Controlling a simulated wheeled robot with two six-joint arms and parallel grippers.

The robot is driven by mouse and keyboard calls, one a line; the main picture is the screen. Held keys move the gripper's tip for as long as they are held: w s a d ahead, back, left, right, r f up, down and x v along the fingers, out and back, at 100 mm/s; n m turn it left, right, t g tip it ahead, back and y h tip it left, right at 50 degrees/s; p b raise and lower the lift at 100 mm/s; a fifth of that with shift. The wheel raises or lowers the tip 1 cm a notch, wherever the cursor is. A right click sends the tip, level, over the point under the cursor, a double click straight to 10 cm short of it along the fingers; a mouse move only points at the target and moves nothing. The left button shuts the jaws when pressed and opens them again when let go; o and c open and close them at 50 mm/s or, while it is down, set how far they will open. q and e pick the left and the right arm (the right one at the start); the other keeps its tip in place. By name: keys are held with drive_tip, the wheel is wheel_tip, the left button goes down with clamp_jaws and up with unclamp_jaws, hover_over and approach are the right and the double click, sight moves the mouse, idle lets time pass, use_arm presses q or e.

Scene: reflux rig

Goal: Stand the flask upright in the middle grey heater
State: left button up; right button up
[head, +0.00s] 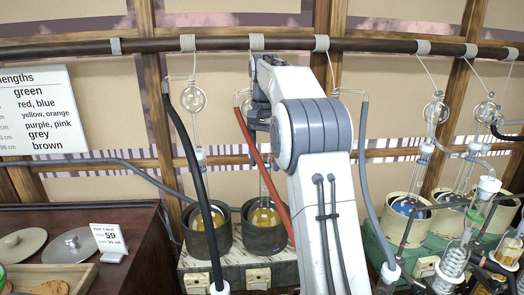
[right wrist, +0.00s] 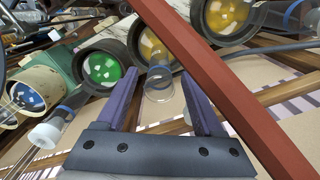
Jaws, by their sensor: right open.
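A round flask with yellow liquid (head: 264,217) sits in the middle grey heater (head: 266,240) in the head view, its clear neck rising upright. In the right wrist view the flask (right wrist: 154,50) lies in that heater (right wrist: 137,32), and its open neck end shows between my finger tips. My right gripper (right wrist: 160,76) is open, with one purple finger on each side of the neck; I cannot tell whether they touch it. In the head view my right arm covers most of the gripper. My left gripper is not in view.
A left grey heater (head: 207,240) holds another yellow flask. A third grey heater with green liquid (right wrist: 103,67) is hidden behind my arm in the head view. A red hose (head: 262,170) slants close beside the flask. Black (head: 190,165) and grey hoses (head: 370,180) hang nearby.

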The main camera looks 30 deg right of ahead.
drive_tip(key=shift+r, duration=1.9)
drive_tip(key=s+a+f+n, duration=0.2)
drive_tip(key=s+a+n, duration=0.1)
drive_tip(key=a, duration=0.5)
drive_tip(key=s+a+f+n, duration=0.2)
drive_tip(key=a+f+n, duration=0.1)
drive_tip(key=a, duration=0.5)
drive_tip(key=s+a+f+n, duration=0.2)
drive_tip(key=s+a+n, duration=0.1)
drive_tip(key=a, duration=0.5)
drive_tip(key=s+a+f+n, duration=0.2)
drive_tip(key=s+f+n, duration=0.1)
drive_tip(key=s, duration=0.4)
drive_tip(key=s+a+f+n, duration=0.2)
drive_tip(key=s+f+n, duration=0.1)
drive_tip(key=s+f, duration=0.2)
drive_tip(key=s+a+f+n+y, duration=0.1)
drive_tip(key=s+a+f+n, duration=0.2)
drive_tip(key=s, duration=0.7)
drive_tip(key=shift+f+n, duration=0.3)
drive_tip(key=shift+f, duration=0.6)
drive_tip(key=shift+s, duration=0.1)
drive_tip(key=shift+f, duration=0.1)
